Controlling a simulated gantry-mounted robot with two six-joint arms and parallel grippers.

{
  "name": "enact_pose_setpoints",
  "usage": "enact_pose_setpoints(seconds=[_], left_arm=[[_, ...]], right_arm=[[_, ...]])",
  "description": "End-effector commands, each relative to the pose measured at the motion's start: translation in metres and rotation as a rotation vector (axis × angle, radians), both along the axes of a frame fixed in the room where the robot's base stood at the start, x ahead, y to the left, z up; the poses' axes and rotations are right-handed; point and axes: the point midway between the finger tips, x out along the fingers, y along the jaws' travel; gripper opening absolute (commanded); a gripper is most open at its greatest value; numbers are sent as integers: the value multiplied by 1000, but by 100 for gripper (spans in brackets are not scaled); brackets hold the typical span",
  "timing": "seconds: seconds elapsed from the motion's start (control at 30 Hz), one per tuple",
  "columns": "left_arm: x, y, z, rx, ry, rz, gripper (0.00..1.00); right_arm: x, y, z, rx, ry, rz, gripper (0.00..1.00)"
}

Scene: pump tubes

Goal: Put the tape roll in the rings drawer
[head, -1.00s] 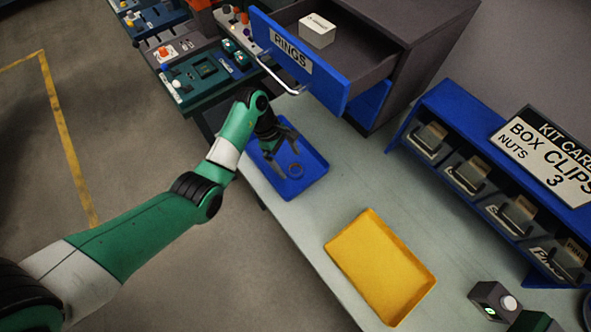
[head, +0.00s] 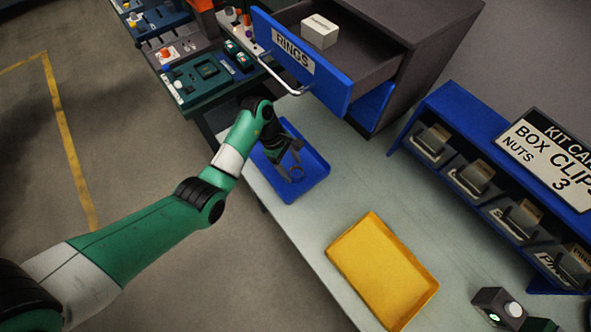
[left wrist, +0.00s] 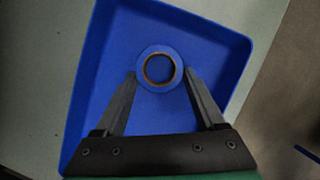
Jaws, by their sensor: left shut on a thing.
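The tape roll (left wrist: 141,80), blue with a brown inner core, is in the blue tray (head: 312,162) on the bench. My left gripper (head: 292,166) reaches down into that tray and is shut on the roll. In the left wrist view the fingertips (left wrist: 160,73) lie on either side of the roll. The rings drawer (head: 328,88) has a blue front, a RINGS label and a metal handle, and is pulled open from the grey cabinet. My right gripper is out of view.
A small white box (head: 319,33) is inside the open drawer. A yellow tray (head: 380,270) lies on the bench (head: 300,232). A blue rack (head: 470,122) with several bins stands at right. Bench space between the trays and rack is clear.

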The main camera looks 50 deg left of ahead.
Motion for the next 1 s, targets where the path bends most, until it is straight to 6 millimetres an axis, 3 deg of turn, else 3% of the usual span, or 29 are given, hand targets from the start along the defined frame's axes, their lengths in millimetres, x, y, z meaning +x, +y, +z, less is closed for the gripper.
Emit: enact_pose_setpoints(seconds=[0.23, 0.4, 0.57, 0.6, 0.67, 0.8, 1.0], left_arm=[[0, 0, 11, 0, -1, 0, 10], [0, 0, 38, 1, -2, 0, 10], [-33, 10, 81, 1, -6, 5, 10], [-41, 11, 97, -1, 0, 3, 10], [-51, 14, 110, -2, 2, 3, 10], [-86, 23, 122, -2, 4, 5, 10], [-121, 33, 131, -2, 2, 3, 10]], right_arm=[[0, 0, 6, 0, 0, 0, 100], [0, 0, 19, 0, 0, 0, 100], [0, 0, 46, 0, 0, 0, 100], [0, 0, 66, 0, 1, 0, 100], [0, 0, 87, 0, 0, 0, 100], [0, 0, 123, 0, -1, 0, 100], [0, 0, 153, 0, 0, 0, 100]])
